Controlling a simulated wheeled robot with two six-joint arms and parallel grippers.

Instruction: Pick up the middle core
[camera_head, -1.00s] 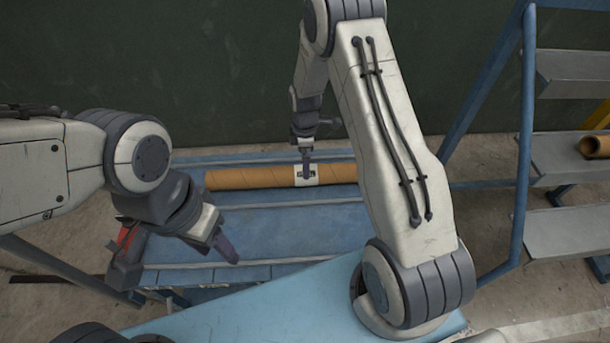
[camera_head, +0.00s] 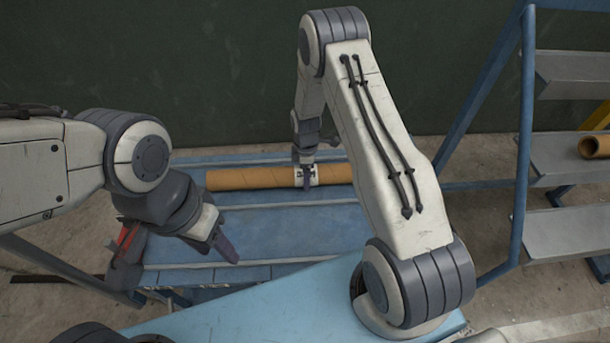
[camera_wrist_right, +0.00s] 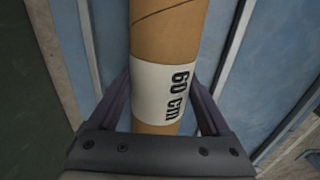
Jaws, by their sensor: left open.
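A long brown cardboard core (camera_head: 240,179) lies across the blue slatted rack at the back, with a white label around its middle. In the right wrist view the core (camera_wrist_right: 168,28) runs up the picture, and its white label (camera_wrist_right: 160,92) reads "60 cm". My right gripper (camera_head: 306,182) is at the label; its two fingers (camera_wrist_right: 163,105) stand on either side of the core, close to its sides. Whether they touch or grip it I cannot tell. My left gripper (camera_head: 228,248) is open and empty, at the left above the front of the rack.
The blue rack (camera_head: 290,232) has bare slats in front of the core. A dark green wall stands close behind. At the right, a blue-framed stand with grey shelves (camera_head: 575,232) holds another brown tube (camera_head: 594,146). A light blue panel (camera_head: 250,305) is in front.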

